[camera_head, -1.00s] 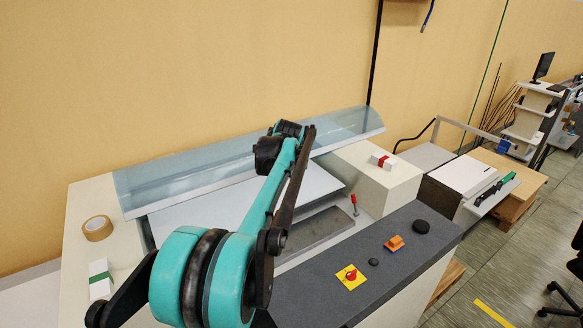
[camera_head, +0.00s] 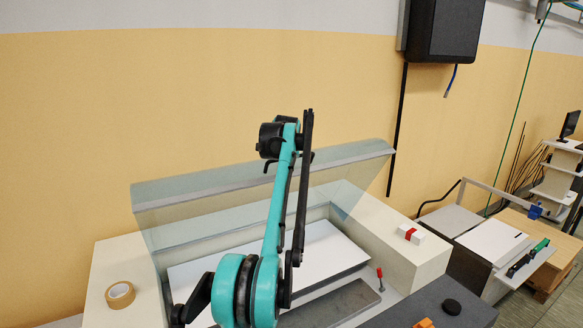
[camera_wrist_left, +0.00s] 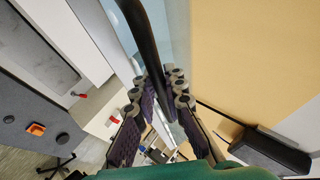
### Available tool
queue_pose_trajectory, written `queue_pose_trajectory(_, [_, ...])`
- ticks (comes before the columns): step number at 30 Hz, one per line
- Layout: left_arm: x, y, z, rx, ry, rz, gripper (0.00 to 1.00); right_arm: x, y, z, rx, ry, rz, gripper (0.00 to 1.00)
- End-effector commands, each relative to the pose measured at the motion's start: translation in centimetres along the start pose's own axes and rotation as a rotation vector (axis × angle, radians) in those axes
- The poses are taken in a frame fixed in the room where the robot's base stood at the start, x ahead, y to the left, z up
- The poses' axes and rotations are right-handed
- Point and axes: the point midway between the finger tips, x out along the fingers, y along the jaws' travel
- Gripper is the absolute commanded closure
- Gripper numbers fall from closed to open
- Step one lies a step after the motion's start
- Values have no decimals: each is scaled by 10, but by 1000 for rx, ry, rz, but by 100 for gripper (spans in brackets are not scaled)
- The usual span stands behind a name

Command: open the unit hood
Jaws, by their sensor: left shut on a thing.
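The unit hood (camera_head: 190,207) is a clear, bluish cover over the pale machine in the head view. It stands raised and tilted, its upper edge above the white bed (camera_head: 325,247). A black bar-shaped handle (camera_wrist_left: 146,45) runs along the clear panel in the left wrist view. My left gripper (camera_wrist_left: 160,110) is shut around that bar, with one ridged finger pad on each side. In the head view my left arm reaches up in front of the hood, and its fingers are largely hidden there. My right gripper is in neither current view.
A tape roll (camera_head: 120,294) lies on the machine's left side. A white box with a red band (camera_head: 411,234) sits on its right side. A small red-handled lever (camera_head: 379,276) stands beside the bed. A black wall box (camera_head: 442,30) hangs above, to the right.

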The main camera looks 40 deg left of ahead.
Motion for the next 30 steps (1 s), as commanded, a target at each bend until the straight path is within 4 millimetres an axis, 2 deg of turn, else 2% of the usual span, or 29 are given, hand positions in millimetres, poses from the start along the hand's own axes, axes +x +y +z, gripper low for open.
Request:
queue_pose_trajectory(6, [0, -9, 0, -2, 1, -1, 100, -2, 0, -1, 0, 0, 0, 60])
queue_pose_trajectory(17, [0, -10, 0, -2, 1, -1, 100, -2, 0, -1, 0, 0, 0, 60])
queue_pose_trajectory(18, [0, -10, 0, -2, 1, -1, 84, -2, 0, -1, 0, 0, 0, 60])
queue_pose_trajectory(20, [0, -10, 0, -2, 1, -1, 68, -2, 0, -1, 0, 0, 0, 60])
queue_pose_trajectory(30, [-2, -9, 0, -1, 0, 0, 67, -2, 0, -1, 0, 0, 0, 60])
